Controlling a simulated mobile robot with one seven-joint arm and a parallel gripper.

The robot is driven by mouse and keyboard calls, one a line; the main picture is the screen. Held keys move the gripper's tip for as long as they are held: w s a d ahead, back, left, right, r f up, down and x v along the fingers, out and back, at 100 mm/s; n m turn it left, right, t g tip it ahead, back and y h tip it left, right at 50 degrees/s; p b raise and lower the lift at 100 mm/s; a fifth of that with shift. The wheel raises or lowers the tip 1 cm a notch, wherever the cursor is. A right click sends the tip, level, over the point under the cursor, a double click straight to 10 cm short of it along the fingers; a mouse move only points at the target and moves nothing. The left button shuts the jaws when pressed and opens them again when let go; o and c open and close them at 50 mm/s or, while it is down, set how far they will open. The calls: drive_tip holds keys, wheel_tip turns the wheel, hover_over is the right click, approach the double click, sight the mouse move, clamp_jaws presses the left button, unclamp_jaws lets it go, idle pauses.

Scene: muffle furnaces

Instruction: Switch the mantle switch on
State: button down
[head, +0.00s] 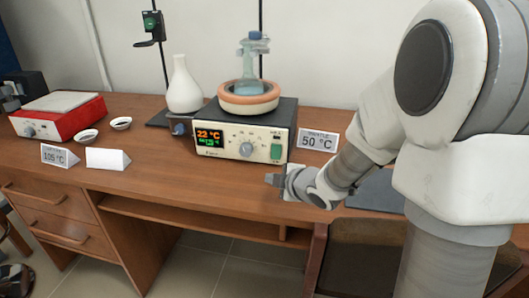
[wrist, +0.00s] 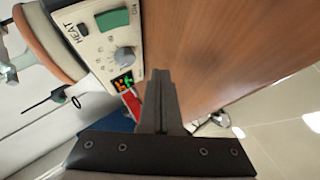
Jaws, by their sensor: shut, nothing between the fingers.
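The heating mantle (head: 240,128) stands on the wooden desk with a flask in its orange-rimmed bowl. Its cream front panel has a lit display (head: 209,138) reading about 22 °C, a grey knob (head: 247,149) and a green switch (head: 276,152) at the right. In the wrist view the green switch (wrist: 112,19) and a small dark switch (wrist: 83,31) beside the HEAT lettering show; I cannot tell which way either is set. My gripper (head: 272,179) is shut and empty, in front of and below the panel, apart from it. Its closed fingers (wrist: 158,78) show in the wrist view.
A MANTLE 50 °C card (head: 317,142) stands right of the mantle. A white vase-like flask (head: 185,87) and stand rods are behind. A red hotplate (head: 62,114), small dishes and a 105 °C card (head: 60,156) are left. The desk front (head: 200,182) is clear.

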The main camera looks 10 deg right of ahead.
sight(276, 152)
drive_tip(key=shift+a+f, duration=0.1)
idle(0.3)
drive_tip(key=shift+w+d+f+p, duration=0.2)
drive_tip(key=shift+w+d+p, duration=0.25)
drive_tip(key=shift+w, duration=0.9)
drive_tip(key=shift+w+d+f+p, duration=0.15)
drive_tip(key=shift+w+d+p, duration=0.15)
drive_tip(key=shift+w+d, duration=0.75)
drive_tip(key=shift+w+d+f+p, duration=0.2)
drive_tip(key=shift+w+p, duration=0.15)
drive_tip(key=shift+w, duration=1.3)
drive_tip(key=shift+w, duration=0.15)
drive_tip(key=shift+w+d, duration=0.15)
drive_tip(key=shift+w, duration=0.1)
drive_tip(key=shift+w+d, duration=0.15)
drive_tip(key=shift+w, duration=0.15)
drive_tip(key=shift+s+a, duration=0.35)
drive_tip(key=shift+s, duration=0.35)
drive_tip(key=shift+s, duration=0.1)
